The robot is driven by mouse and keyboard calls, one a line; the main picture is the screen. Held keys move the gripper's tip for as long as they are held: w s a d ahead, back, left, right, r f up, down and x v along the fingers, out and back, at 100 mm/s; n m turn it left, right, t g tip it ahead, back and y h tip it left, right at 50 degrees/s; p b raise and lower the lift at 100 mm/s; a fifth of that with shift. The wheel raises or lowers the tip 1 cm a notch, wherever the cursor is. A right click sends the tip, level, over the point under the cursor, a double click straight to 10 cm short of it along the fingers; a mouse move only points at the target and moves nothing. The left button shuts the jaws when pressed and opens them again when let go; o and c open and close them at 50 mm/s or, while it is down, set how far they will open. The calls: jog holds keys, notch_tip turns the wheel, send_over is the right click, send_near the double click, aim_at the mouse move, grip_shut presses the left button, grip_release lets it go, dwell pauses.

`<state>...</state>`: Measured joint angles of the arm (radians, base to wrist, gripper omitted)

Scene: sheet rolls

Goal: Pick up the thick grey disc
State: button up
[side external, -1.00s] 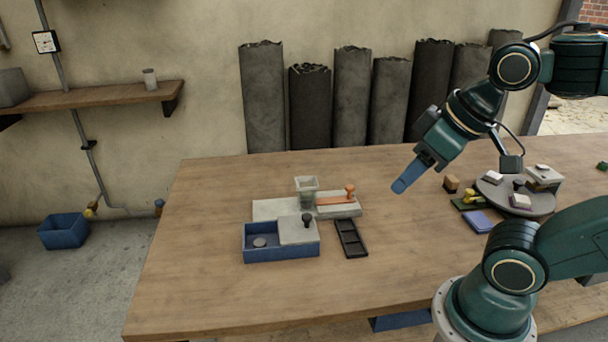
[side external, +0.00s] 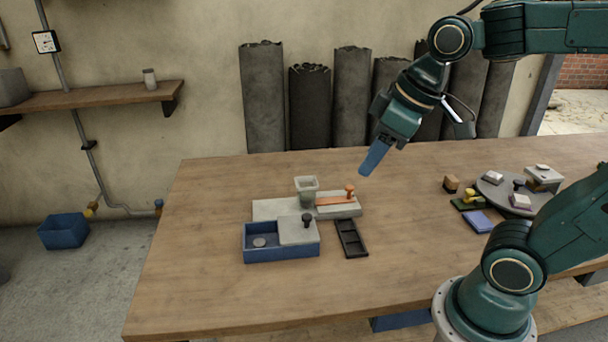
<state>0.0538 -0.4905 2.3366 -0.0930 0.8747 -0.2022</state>
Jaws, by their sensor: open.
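A small grey disc (side external: 260,242) lies inside the open left part of the blue box (side external: 281,254) on the table. Its thickness is hard to judge at this size. A grey lid with a black knob (side external: 298,232) covers the right part of the box. My gripper (side external: 368,172) has blue fingers pointing down and left. It is open, empty and above the table, to the right of and higher than the box. The gap between the fingers is not visible from this side.
Behind the box stand a grey block with a square cup (side external: 306,188) and an orange slide with a knob (side external: 336,200). A black tray (side external: 351,238) lies right of the box. A round grey turntable (side external: 513,193) holds small items. The table's front left is clear.

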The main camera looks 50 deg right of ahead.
jog(key=w+d+f+n+g+y, duration=0.1)
jog(key=w+f+n, duration=0.2)
jog(key=w, duration=0.6)
jog(key=w+d+f+n+g+y, duration=0.1)
jog(key=w+f+n, duration=0.2)
jog(key=w, duration=0.5)
jog(key=w+d+f+n+y, duration=0.1)
jog(key=w+d+f+n, duration=0.1)
jog(key=w+f, duration=0.3)
jog(key=w+d+f+n+g+y, duration=0.1)
jog(key=w+f+n, duration=0.3)
jog(key=f, duration=0.8)
jog(key=shift+w+d, duration=0.8)
jog(key=shift+w, duration=0.45)
send_near(260, 244)
jog(key=shift+w+a+f, duration=0.15)
jog(key=shift+w+f, duration=0.25)
jog(key=shift+f, duration=0.25)
jog(key=shift+w+a+f, duration=0.1)
jog(key=shift+w+f, duration=0.3)
jog(key=shift+f, duration=0.25)
jog(key=shift+f, duration=0.1)
